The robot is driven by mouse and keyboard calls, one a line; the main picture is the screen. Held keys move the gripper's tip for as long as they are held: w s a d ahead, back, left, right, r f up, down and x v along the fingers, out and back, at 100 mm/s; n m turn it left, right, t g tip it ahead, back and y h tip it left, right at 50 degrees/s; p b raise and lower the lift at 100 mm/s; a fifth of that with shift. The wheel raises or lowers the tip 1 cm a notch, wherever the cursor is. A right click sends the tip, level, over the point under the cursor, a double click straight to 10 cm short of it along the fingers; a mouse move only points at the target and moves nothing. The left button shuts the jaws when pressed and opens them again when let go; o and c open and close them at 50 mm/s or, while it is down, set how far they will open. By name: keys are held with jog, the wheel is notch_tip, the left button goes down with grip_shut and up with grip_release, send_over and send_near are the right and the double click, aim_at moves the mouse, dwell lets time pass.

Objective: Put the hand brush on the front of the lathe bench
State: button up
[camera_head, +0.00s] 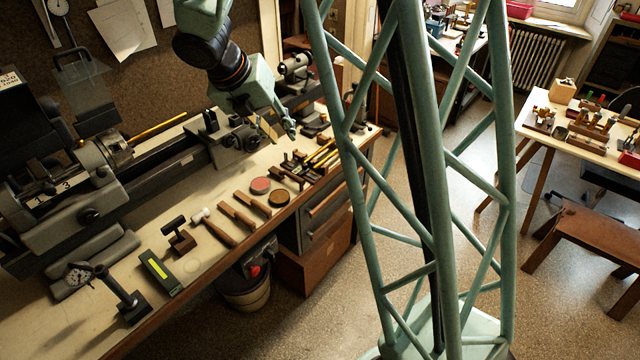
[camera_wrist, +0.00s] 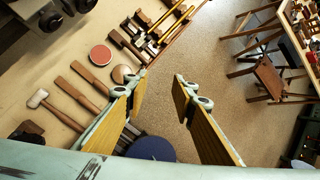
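The lathe bench (camera_head: 205,262) runs from the lower left to the middle of the head view, with its front edge towards the lower right. My gripper (camera_head: 280,129) is over the right part of the bench. In the wrist view my gripper (camera_wrist: 158,90) has its two yellow-lined fingers wide apart, with nothing between them. I cannot pick out the hand brush for certain. Two flat wooden pieces (camera_head: 237,217) lie near the front edge beside a hammer (camera_head: 217,230); they also show in the wrist view (camera_wrist: 83,95). I cannot tell whether either is the brush.
The lathe (camera_head: 75,205) fills the back of the bench. A bin (camera_head: 245,291) stands below. Small bare patches lie between the tools.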

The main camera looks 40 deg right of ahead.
jog(key=s+a+r+m+y, duration=0.1)
jog(key=s+a+r+m, duration=0.2)
jog(key=s+r+m, duration=0.6)
jog(key=s+a+r+m+y, duration=0.1)
jog(key=s+a+r+m, duration=0.2)
jog(key=s+r+m, duration=0.65)
jog(key=s+a+m+t+y, duration=0.1)
jog(key=s+a+m, duration=0.3)
jog(key=s, duration=0.6)
jog(key=s+a+m+t+y, duration=0.1)
jog(key=s+a+m, duration=0.3)
jog(key=s, duration=0.6)
jog(key=shift+s+a+f+m+y, duration=0.25)
jog(key=shift+a+m+y, duration=0.15)
jog(key=shift+m+y, duration=0.5)
jog(key=shift+w, duration=0.15)
